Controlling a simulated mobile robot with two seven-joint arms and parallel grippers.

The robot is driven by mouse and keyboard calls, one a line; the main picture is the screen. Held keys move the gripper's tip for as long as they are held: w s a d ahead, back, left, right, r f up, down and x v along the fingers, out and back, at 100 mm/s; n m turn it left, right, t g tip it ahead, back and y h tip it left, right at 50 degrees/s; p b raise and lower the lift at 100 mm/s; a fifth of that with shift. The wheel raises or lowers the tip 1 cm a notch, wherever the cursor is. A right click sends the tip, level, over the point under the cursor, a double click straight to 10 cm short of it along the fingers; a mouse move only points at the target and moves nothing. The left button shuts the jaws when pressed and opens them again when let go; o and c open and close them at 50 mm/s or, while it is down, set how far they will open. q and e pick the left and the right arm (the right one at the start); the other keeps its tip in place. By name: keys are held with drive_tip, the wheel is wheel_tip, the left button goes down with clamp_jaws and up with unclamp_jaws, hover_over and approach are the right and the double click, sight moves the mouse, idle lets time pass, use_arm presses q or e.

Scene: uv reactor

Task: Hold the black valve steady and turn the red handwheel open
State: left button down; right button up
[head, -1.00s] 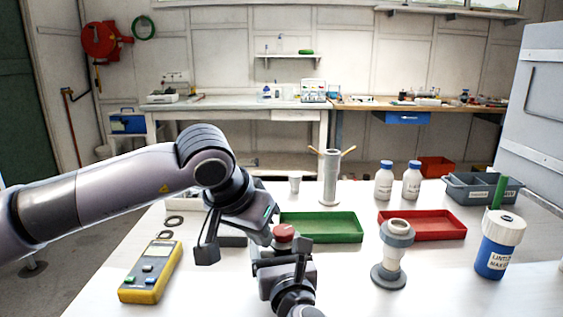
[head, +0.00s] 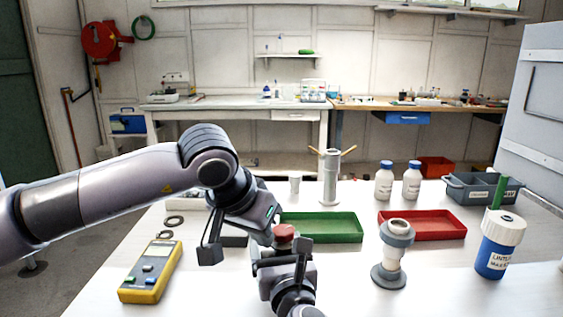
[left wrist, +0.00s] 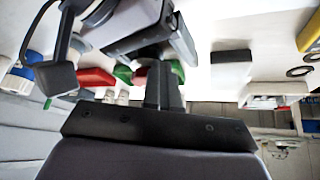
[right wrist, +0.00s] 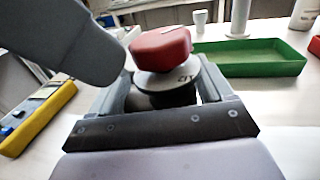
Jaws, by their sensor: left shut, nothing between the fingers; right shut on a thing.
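The red handwheel (right wrist: 160,46) sits upright on a pale disc above the black valve (right wrist: 165,99) in the right wrist view. The handwheel also shows in the head view (head: 284,231), partly covered from the left. My right gripper (head: 284,256) is shut on the black valve, just below the handwheel. Its grip hides most of the valve body. My left gripper (head: 265,234) is shut and empty, close to the left side of the handwheel. In the right wrist view a grey part of my left arm ends beside the wheel; I cannot tell whether it touches.
A green tray (head: 345,238) and a red tray (head: 450,236) lie behind. A grey-white flanged fitting (head: 389,277) and a blue, white-lidded jar (head: 499,250) stand right. A yellow meter (head: 138,291) and black rings lie left. The front right tabletop is clear.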

sight(276, 239)
use_arm(q)
drive_tip(key=shift+s+d, duration=0.55)
drive_tip(key=shift+d, duration=0.2)
use_arm(e)
drive_tip(key=shift+f, duration=0.1)
use_arm(q)
drive_tip(key=shift+d, duration=0.25)
drive_tip(key=shift+s+d+r, duration=0.1)
drive_tip(key=shift+d, duration=0.15)
use_arm(e)
drive_tip(key=shift+a, duration=0.1)
use_arm(q)
drive_tip(key=shift+s+a, duration=0.1)
drive_tip(key=shift+s, duration=0.25)
drive_tip(key=r, duration=0.6)
drive_tip(key=shift+a, duration=0.25)
